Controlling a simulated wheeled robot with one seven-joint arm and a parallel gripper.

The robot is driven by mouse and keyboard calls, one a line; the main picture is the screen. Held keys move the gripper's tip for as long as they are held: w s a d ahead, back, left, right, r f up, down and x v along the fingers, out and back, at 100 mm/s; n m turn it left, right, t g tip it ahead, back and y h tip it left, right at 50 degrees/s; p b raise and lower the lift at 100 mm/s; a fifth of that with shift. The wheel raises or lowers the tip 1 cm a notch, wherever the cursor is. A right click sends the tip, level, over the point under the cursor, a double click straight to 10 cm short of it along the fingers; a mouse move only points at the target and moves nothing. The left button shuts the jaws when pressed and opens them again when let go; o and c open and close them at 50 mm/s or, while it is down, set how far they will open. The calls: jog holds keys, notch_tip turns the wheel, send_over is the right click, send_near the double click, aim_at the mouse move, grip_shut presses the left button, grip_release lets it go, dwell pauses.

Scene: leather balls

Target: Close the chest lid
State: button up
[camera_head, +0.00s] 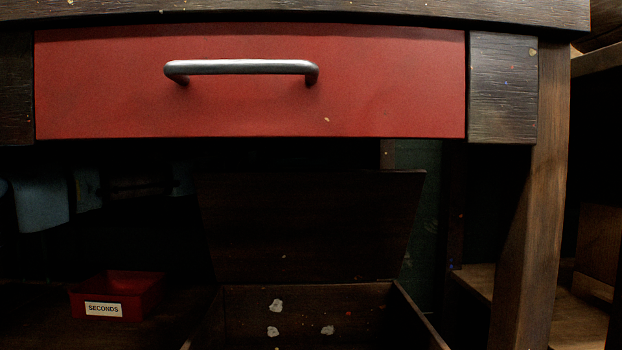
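A dark wooden chest (415,318) stands low under the workbench, at the bottom middle of the head view. Its lid (315,225) is raised and tilts back behind the opening, close below the drawer. The inside back wall of the chest shows, with several pale spots on it. The front of the chest is cut off by the lower edge of the picture. My gripper is not in view.
A red drawer (250,105) with a metal handle (241,68) is shut above the chest. A wooden bench leg (530,220) stands to the right. A small red bin (138,296) labelled "SECONDS" sits left of the chest. The space under the bench is dark.

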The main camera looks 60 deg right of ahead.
grip_shut()
dwell(1.4)
